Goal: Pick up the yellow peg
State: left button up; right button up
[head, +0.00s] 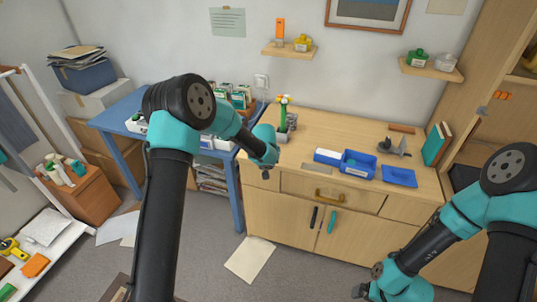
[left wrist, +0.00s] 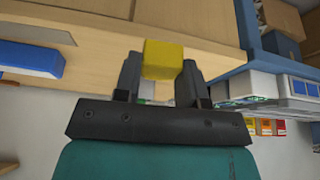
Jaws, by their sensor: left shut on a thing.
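The yellow peg (left wrist: 163,59) shows as a yellow block between the two dark fingers of my left gripper (left wrist: 160,80) in the left wrist view. The fingers are shut on it. In the head view my left gripper (head: 266,174) hangs in front of the left end of the wooden cabinet, and I cannot make out the peg there. My right gripper (head: 362,291) is low at the bottom right of the head view, small and partly cut off; its jaws cannot be made out.
The wooden cabinet (head: 345,125) carries blue trays (head: 400,176), a plant pot (head: 283,135) and a grey tool (head: 393,146). A blue table (head: 115,116) stands to the left. The blue bin (left wrist: 30,58) shows in the left wrist view. Open floor lies in front.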

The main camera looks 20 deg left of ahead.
pick_arm(q)
jog(key=shift+s+d+r, duration=0.1)
jog(key=shift+s+d, duration=0.2)
jog(key=shift+s, duration=0.6)
jog(key=shift+s+d+r, duration=0.1)
jog(key=shift+s+d, duration=0.15)
jog(key=shift+s, duration=0.65)
